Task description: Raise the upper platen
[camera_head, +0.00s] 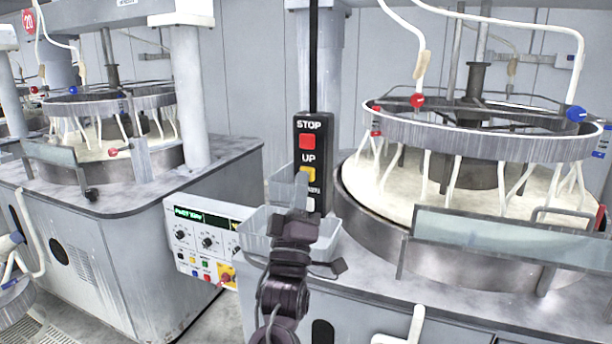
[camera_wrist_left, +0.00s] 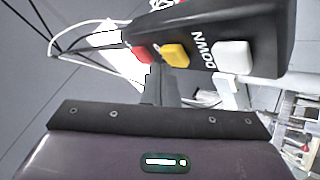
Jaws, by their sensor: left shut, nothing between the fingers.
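A black control pendant (camera_head: 312,140) hangs on a black pole and has a red STOP button (camera_head: 307,141), a yellow UP button (camera_head: 309,174) and a white DOWN button (camera_head: 309,204). My left gripper (camera_head: 301,180) is shut and empty, in front of the pendant, its tip over the lower left of the yellow button. In the left wrist view, the fingers (camera_wrist_left: 157,80) point toward the yellow button (camera_wrist_left: 175,55); I cannot tell whether they touch it. The upper platen's ring (camera_head: 480,135) is above the white lower disc (camera_head: 400,185). My right gripper is not in view.
Clear plastic bins (camera_head: 265,225) stand beside and below the pendant. A control panel (camera_head: 205,240) with knobs is at the left. A clear splash guard (camera_head: 510,240) stands at the right machine's front. Another polishing machine (camera_head: 110,230) is at the far left.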

